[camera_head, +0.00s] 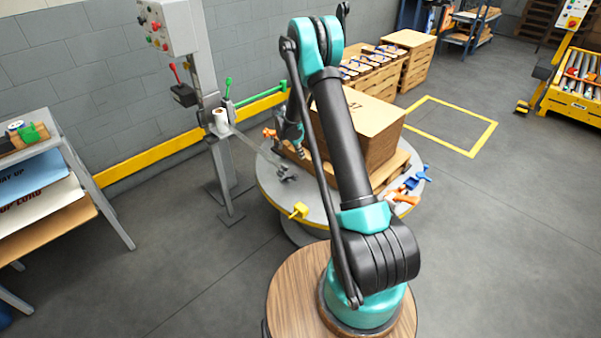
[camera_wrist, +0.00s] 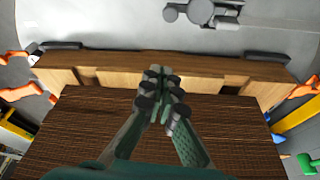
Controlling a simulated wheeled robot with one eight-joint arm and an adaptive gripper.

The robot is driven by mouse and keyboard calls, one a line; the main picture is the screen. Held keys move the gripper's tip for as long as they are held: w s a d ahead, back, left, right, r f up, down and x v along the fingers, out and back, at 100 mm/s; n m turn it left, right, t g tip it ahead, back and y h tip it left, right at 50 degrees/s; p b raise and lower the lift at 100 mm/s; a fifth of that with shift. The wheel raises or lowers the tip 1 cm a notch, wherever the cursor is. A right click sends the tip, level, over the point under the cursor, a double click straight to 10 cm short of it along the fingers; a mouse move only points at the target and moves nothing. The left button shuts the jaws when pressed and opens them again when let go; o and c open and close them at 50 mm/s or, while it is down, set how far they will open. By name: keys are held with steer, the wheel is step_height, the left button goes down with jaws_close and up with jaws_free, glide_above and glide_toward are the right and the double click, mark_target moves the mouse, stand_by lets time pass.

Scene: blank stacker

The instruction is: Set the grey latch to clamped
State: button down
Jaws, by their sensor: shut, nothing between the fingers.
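A grey latch (camera_head: 287,172) sits on the round grey turntable (camera_head: 275,195), near its left side in the head view. It also shows at the top of the wrist view (camera_wrist: 200,12), cut off by the picture edge, so I cannot tell its setting. My gripper (camera_head: 299,150) hangs above and behind the latch in the head view, partly hidden by my own arm. In the wrist view my gripper (camera_wrist: 165,88) has its fingertips together with nothing between them, over the dark ribbed stack and its wooden pallet (camera_wrist: 190,66). It is apart from the latch.
A cardboard stack (camera_head: 370,130) stands on the turntable beside my gripper. A yellow latch (camera_head: 299,210), orange clamps (camera_head: 405,198) and a blue part (camera_head: 412,183) are around the rim. A post (camera_head: 222,165) with a control box stands left.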

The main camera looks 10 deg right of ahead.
steer(key=shift+f, duration=0.15)
steer(key=x, duration=1)
steer(key=shift+f, duration=0.1)
steer(key=a, duration=0.1)
steer(key=s+a, duration=0.1)
steer(key=shift+a, duration=0.25)
steer(key=shift+s+a, duration=0.35)
steer(key=shift+a, duration=0.15)
